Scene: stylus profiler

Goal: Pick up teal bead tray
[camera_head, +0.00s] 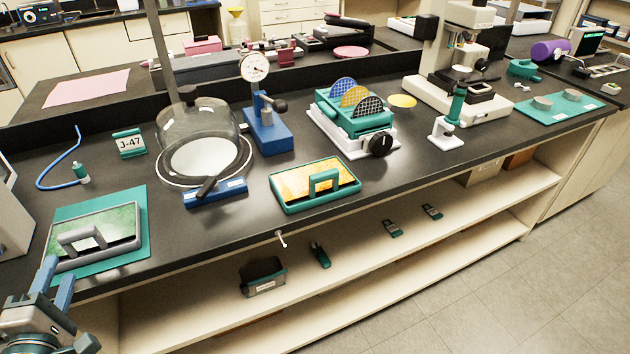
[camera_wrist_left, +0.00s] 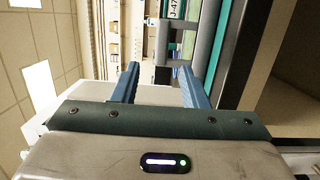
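A teal-framed tray with a teal handle and an orange-yellow speckled surface (camera_head: 297,185) sits near the bench's front edge, at the middle. A grey-framed tray with a grey handle and a green surface (camera_head: 118,222) lies on a teal mat (camera_head: 142,200) at the front left. My left gripper (camera_head: 57,276) is at the lower left, by the near-left corner of the grey-framed tray and well left of the teal-framed one. Its blue fingers are apart and nothing is between them; the left wrist view also shows them apart (camera_wrist_left: 160,84). A grey handle (camera_wrist_left: 206,38) shows beyond the fingers there. My right gripper is not visible.
A glass bell jar (camera_head: 200,130), a dial gauge stand (camera_head: 265,125) and a teal rack of discs (camera_head: 355,115) stand behind the teal-framed tray. A J-47 sign (camera_head: 130,143) stands behind the mat. A shelf (camera_head: 340,270) runs below.

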